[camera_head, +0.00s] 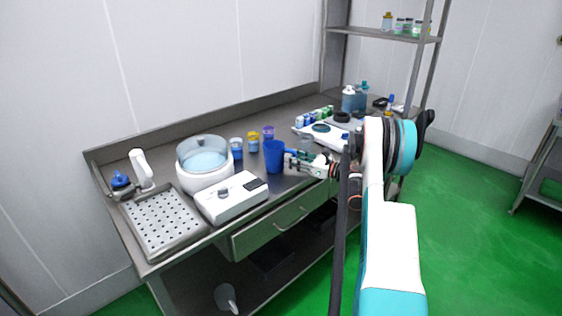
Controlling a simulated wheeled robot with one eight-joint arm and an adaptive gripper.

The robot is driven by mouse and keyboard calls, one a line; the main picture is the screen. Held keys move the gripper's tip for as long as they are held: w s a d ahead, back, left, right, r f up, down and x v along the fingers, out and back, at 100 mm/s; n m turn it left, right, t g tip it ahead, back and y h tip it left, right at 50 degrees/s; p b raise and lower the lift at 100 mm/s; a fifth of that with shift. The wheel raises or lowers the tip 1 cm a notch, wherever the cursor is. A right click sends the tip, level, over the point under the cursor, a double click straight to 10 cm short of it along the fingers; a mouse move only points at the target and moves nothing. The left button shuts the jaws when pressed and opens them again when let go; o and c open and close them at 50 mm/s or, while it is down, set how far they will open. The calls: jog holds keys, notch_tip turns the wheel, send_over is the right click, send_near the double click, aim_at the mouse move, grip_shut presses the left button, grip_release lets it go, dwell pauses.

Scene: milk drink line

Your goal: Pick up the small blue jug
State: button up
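A small blue jug (274,156) stands upright near the front edge of the metal counter, left of my gripper. My gripper (289,160) is at counter height with its fingers pointing left, right beside the jug. The fingertips overlap or meet the jug's right side in this view. I cannot tell whether they are around it or only touching it. The finger gap is too small to make out. The jug's handle cannot be made out.
A white device (232,197) and a round clear-lidded tub (204,165) stand left of the jug. Small cups, one white-blue (236,148), one yellow (253,142), one purple (268,133), stand behind it. A perforated drain tray (162,222) is far left. A white scale-like unit (322,132) stands behind my gripper.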

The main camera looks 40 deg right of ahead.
grip_shut()
jog(key=shift+r, duration=0.15)
